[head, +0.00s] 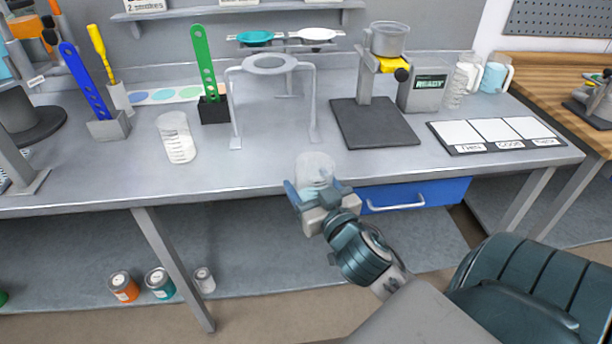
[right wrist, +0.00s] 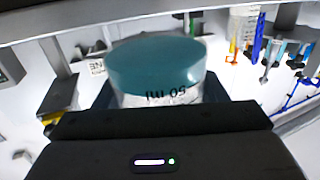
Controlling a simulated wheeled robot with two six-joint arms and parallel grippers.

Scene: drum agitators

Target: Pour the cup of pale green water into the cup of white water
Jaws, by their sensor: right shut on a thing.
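My right gripper (head: 318,190) is shut on a clear cup (head: 315,167) at the front edge of the bench. In the head view the cup looks roughly upright, with a pale bluish tint low in it. In the right wrist view the same cup (right wrist: 155,75) sits between the fingers, shows teal liquid and has an upside-down "50 ml" mark. A clear graduated cup with whitish contents (head: 176,138) stands on the bench to the left, apart from my gripper. My left gripper is not in view.
A grey ring stand (head: 270,64) stands behind the held cup. A green strip in a black holder (head: 213,108) stands between it and the whitish cup. A dark-based stand (head: 375,125) and labelled white pads (head: 497,132) are to the right. The bench front between the cups is clear.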

